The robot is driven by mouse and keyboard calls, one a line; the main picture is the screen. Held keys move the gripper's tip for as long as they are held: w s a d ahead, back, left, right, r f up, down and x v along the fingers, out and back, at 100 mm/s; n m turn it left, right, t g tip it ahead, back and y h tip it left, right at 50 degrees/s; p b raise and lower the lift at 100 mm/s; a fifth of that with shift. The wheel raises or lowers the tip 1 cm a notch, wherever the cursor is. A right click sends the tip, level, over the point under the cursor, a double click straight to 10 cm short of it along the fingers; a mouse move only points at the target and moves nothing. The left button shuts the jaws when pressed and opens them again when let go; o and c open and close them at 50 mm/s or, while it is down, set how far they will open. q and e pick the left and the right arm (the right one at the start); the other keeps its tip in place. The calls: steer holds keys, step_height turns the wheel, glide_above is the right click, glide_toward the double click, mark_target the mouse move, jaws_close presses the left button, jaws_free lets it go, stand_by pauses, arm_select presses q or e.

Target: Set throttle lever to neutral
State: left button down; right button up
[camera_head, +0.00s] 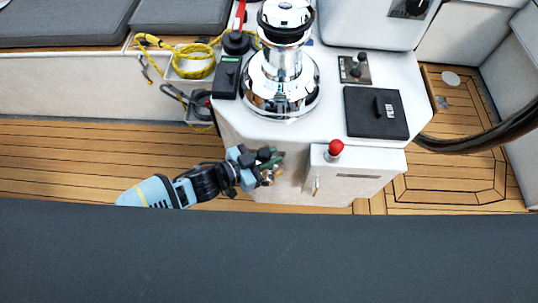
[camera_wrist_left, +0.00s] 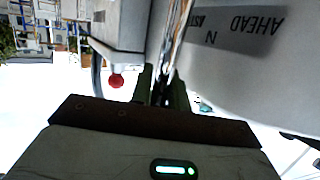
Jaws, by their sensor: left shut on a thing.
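The throttle lever is a chrome bar (camera_wrist_left: 173,50), seen close up in the left wrist view. A dark label plate (camera_wrist_left: 238,27) beside it reads AHEAD and N, upside down, with a partly hidden third word. My left gripper (camera_head: 270,163) is at the near side of the white console in the head view. Its green fingers (camera_wrist_left: 163,92) are shut on the chrome lever. In the head view the gripper mostly hides the lever, so I cannot tell its exact setting. My right gripper is in neither view.
A red ball knob (camera_head: 336,147) stands on the white box right of the gripper. Yellow rope (camera_head: 185,52) lies behind. Planked floor (camera_head: 90,155) is clear at left.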

arm_select(q)
steer(key=c, duration=1.4)
jaws_free()
steer(key=shift+w+d+r, duration=0.15)
steer(key=shift+w+r, duration=0.05)
steer(key=shift+r, duration=0.4)
steer(key=shift+c, duration=0.2)
steer(key=shift+o, duration=0.5)
steer(key=shift+s+f, duration=0.1)
steer(key=shift+f, duration=0.15)
steer(key=v, duration=0.8)
